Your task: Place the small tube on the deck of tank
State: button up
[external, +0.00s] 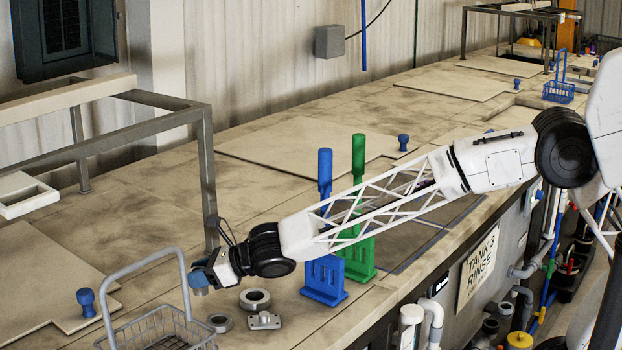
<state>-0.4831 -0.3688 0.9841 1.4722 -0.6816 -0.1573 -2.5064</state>
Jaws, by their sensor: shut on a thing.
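My gripper (203,274) is at the left end of my arm, low over the deck (330,325) of the tank, beside the wire basket's handle. It is shut on a small blue-grey piece (199,284), which seems to be the small tube. Only a short part of the piece shows below the jaws, and the fingers are mostly hidden. I cannot tell whether the piece touches the deck. The sign (478,265) on the tank's front reads TANK 3 RINSE.
A grey wire basket (165,331), two metal rings (247,306) (220,330) and a small metal block (264,322) are near my gripper. Blue (325,294) and green (362,262) slotted racks stand right. A metal frame (207,165) rises behind. Deck between rings and frame is clear.

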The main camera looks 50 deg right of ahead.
jog(key=shift+w+a+f, duration=0.1)
jog(key=shift+w+a, duration=0.3)
jog(key=shift+w, duration=0.3)
jog(key=shift+w+a+f, duration=0.1)
jog(key=shift+w+a, duration=0.25)
jog(key=shift+w, duration=0.4)
jog(key=shift+w+a+f, duration=0.1)
jog(key=shift+w+a, duration=0.3)
jog(key=shift+w, duration=0.3)
jog(key=shift+f, duration=1.65)
jog(key=shift+f, duration=0.2)
jog(key=o, duration=0.9)
jog(key=shift+o, duration=0.2)
jog(key=shift+s+r, duration=0.1)
jog(key=shift+r, duration=0.1)
jog(key=shift+v, duration=5.95)
